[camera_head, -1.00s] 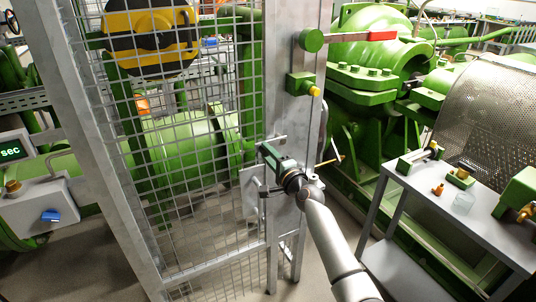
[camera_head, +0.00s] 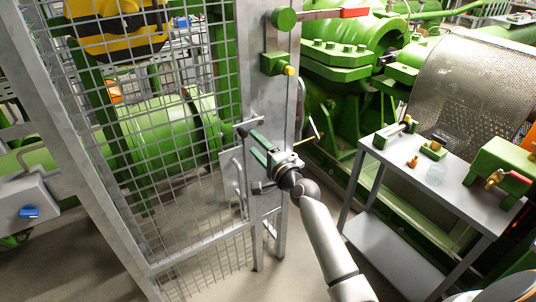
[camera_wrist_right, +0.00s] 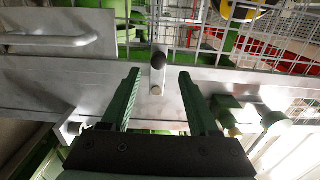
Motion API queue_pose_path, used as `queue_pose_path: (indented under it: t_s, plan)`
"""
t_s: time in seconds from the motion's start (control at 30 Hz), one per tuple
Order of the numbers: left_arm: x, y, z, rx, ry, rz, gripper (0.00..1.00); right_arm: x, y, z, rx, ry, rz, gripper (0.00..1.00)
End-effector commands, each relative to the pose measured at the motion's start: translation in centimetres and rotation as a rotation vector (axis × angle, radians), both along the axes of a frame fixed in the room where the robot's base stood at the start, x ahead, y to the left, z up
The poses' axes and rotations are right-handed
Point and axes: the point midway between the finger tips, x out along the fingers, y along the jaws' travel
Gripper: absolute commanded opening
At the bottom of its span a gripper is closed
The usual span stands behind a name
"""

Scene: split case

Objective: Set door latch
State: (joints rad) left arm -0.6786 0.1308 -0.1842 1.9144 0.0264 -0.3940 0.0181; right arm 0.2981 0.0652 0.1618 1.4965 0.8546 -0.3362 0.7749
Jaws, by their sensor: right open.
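The mesh door (camera_head: 190,215) stands in a grey metal frame. Its latch is a short lever with a dark round knob (camera_head: 242,131), set on the door's edge above a curved pull handle (camera_head: 238,178). My right gripper (camera_head: 256,146) is open at the latch, just below and right of the knob. In the right wrist view, its green fingers (camera_wrist_right: 160,77) are apart, and the latch knob (camera_wrist_right: 158,62) shows in the gap between them. I cannot tell whether either finger touches it. The handle (camera_wrist_right: 55,38) is at upper left there. My left gripper is out of view.
The frame post (camera_head: 267,90) carries a green block with a yellow knob (camera_head: 277,64) and a red-handled lever (camera_head: 354,12) above. A grey side table (camera_head: 455,190) with small parts stands to the right. Large green machinery (camera_head: 345,50) fills the back.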

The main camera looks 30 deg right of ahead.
Motion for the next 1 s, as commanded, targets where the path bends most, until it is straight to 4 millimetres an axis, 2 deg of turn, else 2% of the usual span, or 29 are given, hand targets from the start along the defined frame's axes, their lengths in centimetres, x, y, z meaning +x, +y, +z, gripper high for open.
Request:
queue_pose_path:
  t_s: [0.03, 0.2, 0.4, 1.0]
  plan:
    - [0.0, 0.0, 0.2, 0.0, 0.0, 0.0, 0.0, -1.1, 0.0, -0.1, 0.0, 0.002, 0.0, 0.61]
    - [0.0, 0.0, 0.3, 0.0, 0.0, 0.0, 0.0, -3.8, -0.3, -0.1, 0.001, 0.002, 0.0, 0.61]
    - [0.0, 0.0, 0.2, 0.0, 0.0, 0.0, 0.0, -5.9, -0.4, -0.1, 0.002, 0.001, 0.001, 0.61]
    - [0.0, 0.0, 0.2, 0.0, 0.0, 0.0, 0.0, -6.4, -0.5, 0.0, 0.001, 0.0, 0.001, 0.61]
